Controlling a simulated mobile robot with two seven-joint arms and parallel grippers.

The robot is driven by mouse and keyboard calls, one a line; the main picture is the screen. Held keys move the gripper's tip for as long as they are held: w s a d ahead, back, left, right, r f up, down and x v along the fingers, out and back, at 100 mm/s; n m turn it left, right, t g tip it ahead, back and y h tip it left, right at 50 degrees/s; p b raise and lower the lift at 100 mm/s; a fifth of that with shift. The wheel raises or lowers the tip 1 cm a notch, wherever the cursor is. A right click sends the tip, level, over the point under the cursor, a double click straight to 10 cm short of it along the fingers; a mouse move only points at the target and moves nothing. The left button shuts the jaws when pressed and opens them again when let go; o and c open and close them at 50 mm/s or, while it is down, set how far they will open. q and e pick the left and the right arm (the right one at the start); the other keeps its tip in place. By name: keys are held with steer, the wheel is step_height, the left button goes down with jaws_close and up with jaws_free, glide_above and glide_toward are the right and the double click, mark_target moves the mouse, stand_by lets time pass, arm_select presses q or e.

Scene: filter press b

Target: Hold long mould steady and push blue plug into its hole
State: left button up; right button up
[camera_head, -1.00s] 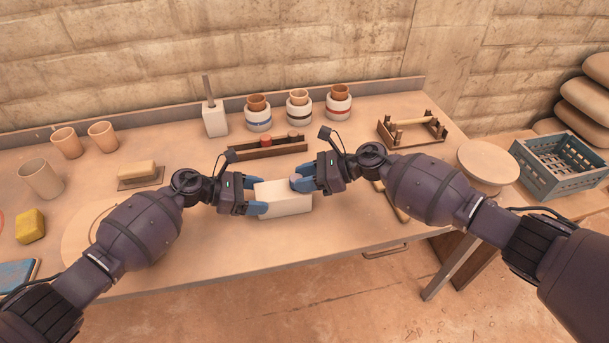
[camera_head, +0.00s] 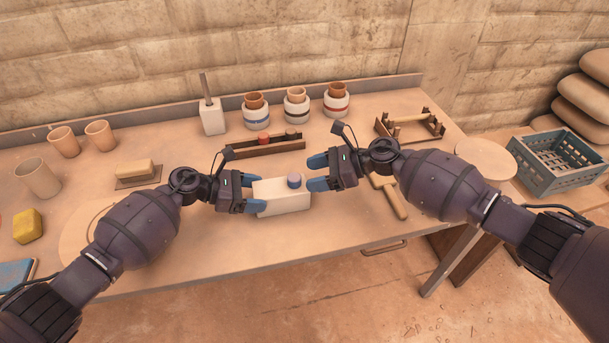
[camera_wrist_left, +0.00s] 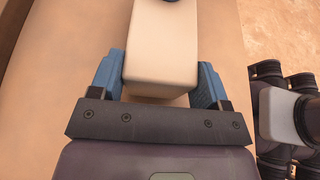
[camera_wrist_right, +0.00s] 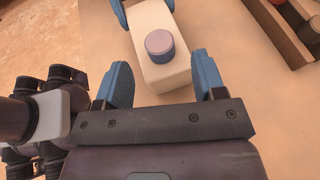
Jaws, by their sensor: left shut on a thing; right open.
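The long mould (camera_head: 282,203) is a cream block lying on the table in front of me. My left gripper (camera_head: 252,193) is shut on its left end, one finger on each side, as the left wrist view (camera_wrist_left: 160,85) also shows. The blue plug (camera_head: 294,181) stands upright in the top of the mould towards its right end. In the right wrist view the plug (camera_wrist_right: 160,46) has a pale greyish top and a blue side, part of which sticks up above the mould. My right gripper (camera_head: 318,172) is open and empty, just right of the mould and apart from the plug.
A wooden rack (camera_head: 265,148) with a red plug and another plug stands behind the mould. A mallet (camera_head: 392,195) lies right of it, partly under my right arm. Several banded moulds with cups stand at the back. The table front is clear.

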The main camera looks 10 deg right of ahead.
steer(key=v, duration=0.8)
steer(key=shift+d, duration=0.25)
steer(key=shift+r, duration=0.1)
arm_select(q)
steer(key=o, duration=1.4)
steer(key=shift+c, duration=0.2)
